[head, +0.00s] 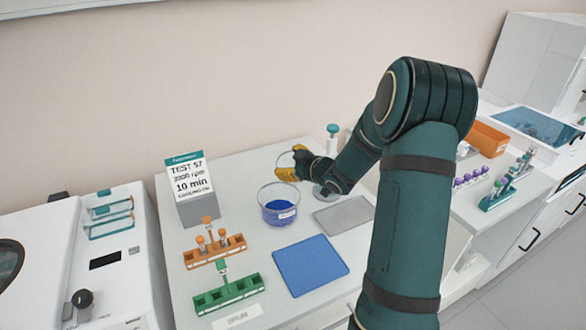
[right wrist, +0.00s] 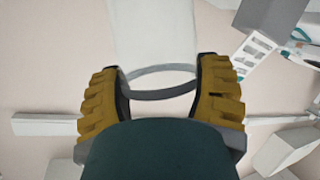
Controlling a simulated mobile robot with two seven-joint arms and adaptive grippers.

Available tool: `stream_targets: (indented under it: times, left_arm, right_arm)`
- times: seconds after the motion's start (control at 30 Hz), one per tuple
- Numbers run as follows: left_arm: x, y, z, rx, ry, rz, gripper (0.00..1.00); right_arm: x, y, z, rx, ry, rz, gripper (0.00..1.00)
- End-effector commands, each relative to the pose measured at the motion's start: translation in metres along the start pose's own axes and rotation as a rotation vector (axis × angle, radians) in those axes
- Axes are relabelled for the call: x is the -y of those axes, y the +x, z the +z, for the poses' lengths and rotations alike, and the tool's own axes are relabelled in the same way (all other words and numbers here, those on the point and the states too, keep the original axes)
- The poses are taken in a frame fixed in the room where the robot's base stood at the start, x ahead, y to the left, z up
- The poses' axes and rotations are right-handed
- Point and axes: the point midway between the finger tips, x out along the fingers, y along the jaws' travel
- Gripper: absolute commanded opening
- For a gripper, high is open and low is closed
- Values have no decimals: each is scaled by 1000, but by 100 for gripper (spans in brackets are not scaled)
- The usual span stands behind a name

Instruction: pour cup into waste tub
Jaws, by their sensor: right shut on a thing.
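A clear cup (head: 285,158) is held between the yellow fingers of my right gripper (head: 291,173), above the bench and behind the waste tub. In the right wrist view the cup's round rim (right wrist: 160,94) shows between the two fingertips of the right gripper (right wrist: 160,82). The cup's tilt and contents cannot be made out. The waste tub (head: 264,196) is a clear round vessel with blue in its lower part and a small label, standing on the bench in front of and below the gripper. My left gripper is not in view.
A blue mat (head: 310,266) and grey mat (head: 344,217) lie on the bench. An orange rack (head: 214,252) and green rack (head: 228,294) stand at the front left, a sign box (head: 190,190) behind them. A teal-capped bottle (head: 332,138) stands behind my right arm.

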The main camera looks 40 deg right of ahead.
Motion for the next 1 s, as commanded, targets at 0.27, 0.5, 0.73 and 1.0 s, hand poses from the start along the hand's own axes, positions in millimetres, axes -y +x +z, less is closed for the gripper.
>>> stream_targets:
  times: [0.27, 0.5, 0.73, 1.0]
  left_arm:
    - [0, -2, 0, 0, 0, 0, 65]
    - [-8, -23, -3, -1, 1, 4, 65]
    - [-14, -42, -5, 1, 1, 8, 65]
    - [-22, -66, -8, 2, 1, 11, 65]
  right_arm:
    - [-1, 0, 0, 0, 4, -2, 37]
    - [-8, 0, 0, 0, 80, -29, 37]
    - [-13, 1, 3, -1, 165, -59, 37]
    - [-20, 2, 6, -2, 270, -95, 37]
